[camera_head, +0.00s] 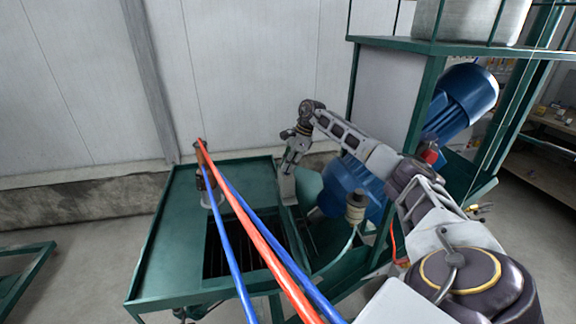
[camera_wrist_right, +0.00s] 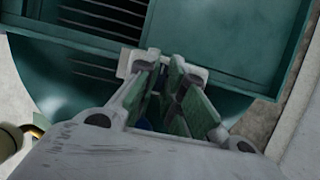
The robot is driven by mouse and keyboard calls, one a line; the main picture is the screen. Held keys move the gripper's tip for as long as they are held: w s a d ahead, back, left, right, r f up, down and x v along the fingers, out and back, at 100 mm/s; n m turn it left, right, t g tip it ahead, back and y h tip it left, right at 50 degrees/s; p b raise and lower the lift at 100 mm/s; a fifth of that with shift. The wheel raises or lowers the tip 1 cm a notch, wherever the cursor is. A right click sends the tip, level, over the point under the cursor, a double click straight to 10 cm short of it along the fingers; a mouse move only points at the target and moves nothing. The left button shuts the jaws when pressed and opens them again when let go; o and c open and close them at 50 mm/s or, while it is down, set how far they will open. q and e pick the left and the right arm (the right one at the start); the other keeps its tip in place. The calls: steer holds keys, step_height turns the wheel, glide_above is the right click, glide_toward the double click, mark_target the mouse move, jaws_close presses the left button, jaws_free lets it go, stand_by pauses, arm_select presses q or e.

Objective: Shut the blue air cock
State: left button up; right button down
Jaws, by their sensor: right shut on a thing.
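My right gripper (camera_head: 287,188) reaches down at the right edge of the green table, beside the hopper. In the wrist view its fingers (camera_wrist_right: 165,85) are close together over the green edge.
The green table (camera_head: 165,245) has a dark slatted opening. A red hose (camera_head: 255,238) and blue hoses (camera_head: 228,250) cross in front of it. A blue motor (camera_head: 345,185) and a green frame (camera_head: 425,105) stand close to my right arm. A grey wall is behind.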

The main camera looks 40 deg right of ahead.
stand_by(0.5)
steer(key=c, duration=1.5)
jaws_free()
steer(key=shift+v, duration=6.05)
steer(key=shift+d+f, duration=0.1)
steer(key=shift+f, duration=0.1)
